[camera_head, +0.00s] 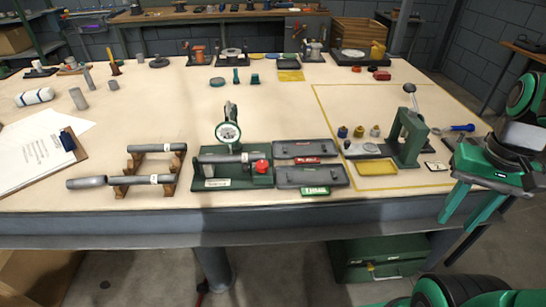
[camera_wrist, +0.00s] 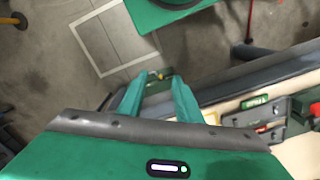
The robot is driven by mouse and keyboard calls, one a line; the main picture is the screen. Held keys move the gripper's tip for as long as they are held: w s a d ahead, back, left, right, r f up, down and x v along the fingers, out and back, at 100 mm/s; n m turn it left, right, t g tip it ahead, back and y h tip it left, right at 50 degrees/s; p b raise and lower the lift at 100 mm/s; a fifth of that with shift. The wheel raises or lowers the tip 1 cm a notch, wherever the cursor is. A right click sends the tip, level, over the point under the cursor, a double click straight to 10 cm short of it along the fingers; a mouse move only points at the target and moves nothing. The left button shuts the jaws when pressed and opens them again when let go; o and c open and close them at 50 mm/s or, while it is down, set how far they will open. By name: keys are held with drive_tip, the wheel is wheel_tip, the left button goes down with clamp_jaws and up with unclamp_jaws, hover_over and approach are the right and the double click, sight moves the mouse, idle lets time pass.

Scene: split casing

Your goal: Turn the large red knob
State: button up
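The large red knob (camera_head: 262,166) sits at the right end of a dark green fixture (camera_head: 230,183) that holds a grey shaft, with a dial gauge (camera_head: 228,132) standing behind it. In the wrist view, a red part that looks like the knob (camera_wrist: 314,108) shows at the right edge, partly cut off. My gripper (camera_head: 460,222) is at the right, by the front edge of the table and well apart from the knob. In the wrist view its two green fingers (camera_wrist: 158,82) are spread with nothing between them, pointing past the table toward the floor.
Two grey trays (camera_head: 303,149) with red and green tags lie right of the knob. A green press (camera_head: 408,137) stands farther right, between knob and gripper. Shafts on wooden stands (camera_head: 127,187) are at the left. A green case (camera_head: 380,260) is under the table.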

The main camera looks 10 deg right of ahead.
drive_tip(key=o, duration=0.4)
drive_tip(key=shift+s+r, duration=0.15)
drive_tip(key=shift+r, duration=0.2)
drive_tip(key=w+a+r+n+t, duration=0.1)
drive_tip(key=w+n, duration=0.2)
drive_tip(key=w, duration=0.4)
drive_tip(key=n+t+y, duration=0.2)
drive_tip(key=n+y, duration=0.1)
drive_tip(key=n, duration=0.9)
approach(262, 163)
drive_tip(key=x, duration=0.7)
drive_tip(key=shift+s, duration=0.15)
drive_tip(key=shift+a+f, duration=0.15)
drive_tip(key=shift+f, duration=0.4)
